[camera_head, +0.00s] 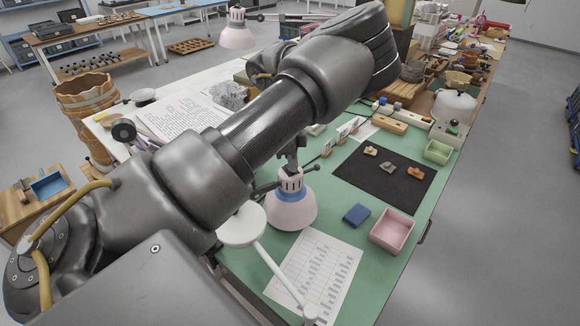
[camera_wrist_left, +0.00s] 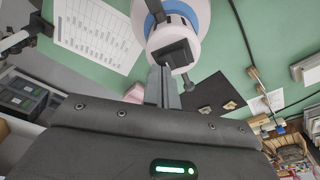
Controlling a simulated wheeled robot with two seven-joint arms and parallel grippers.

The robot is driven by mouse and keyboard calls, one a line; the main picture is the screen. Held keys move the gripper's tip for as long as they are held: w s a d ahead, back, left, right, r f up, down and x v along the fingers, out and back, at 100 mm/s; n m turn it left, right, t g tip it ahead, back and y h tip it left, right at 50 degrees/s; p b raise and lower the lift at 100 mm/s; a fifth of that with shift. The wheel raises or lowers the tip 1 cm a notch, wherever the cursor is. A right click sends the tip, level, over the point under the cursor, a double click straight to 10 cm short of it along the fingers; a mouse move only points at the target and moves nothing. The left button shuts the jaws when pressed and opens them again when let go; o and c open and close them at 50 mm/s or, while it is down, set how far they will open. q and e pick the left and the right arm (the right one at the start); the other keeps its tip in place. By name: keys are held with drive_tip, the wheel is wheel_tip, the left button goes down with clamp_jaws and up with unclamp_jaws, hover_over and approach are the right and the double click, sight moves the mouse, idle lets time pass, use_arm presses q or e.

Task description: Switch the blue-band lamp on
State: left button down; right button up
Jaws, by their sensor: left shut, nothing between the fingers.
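The blue-band lamp (camera_head: 292,210) has a pale pink shade with a blue band near its top and hangs over the green table. My left gripper (camera_head: 291,156) is shut and empty, pointing down at the top of this lamp. In the left wrist view the shut fingers (camera_wrist_left: 165,85) reach up to the lamp's shade (camera_wrist_left: 160,38), where the blue band shows behind. I cannot tell whether the fingers touch it. A small dark knob sticks out beside the lamp's neck. My left arm hides part of the table. My right gripper is out of view.
A printed sheet (camera_head: 318,270), a blue block (camera_head: 356,214), a pink tray (camera_head: 392,231) and a green tray (camera_head: 438,152) lie nearby. Sherds rest on a dark mat (camera_head: 378,190). A white round disc (camera_head: 242,226) and rod stand left of the lamp. Another pink lamp (camera_head: 237,34) is farther back.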

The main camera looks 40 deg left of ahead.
use_arm(q)
wheel_tip(320, 180, up, 7)
drive_tip(key=p, duration=0.5)
drive_tip(key=shift+f, duration=0.1)
idle(0.4)
idle(0.3)
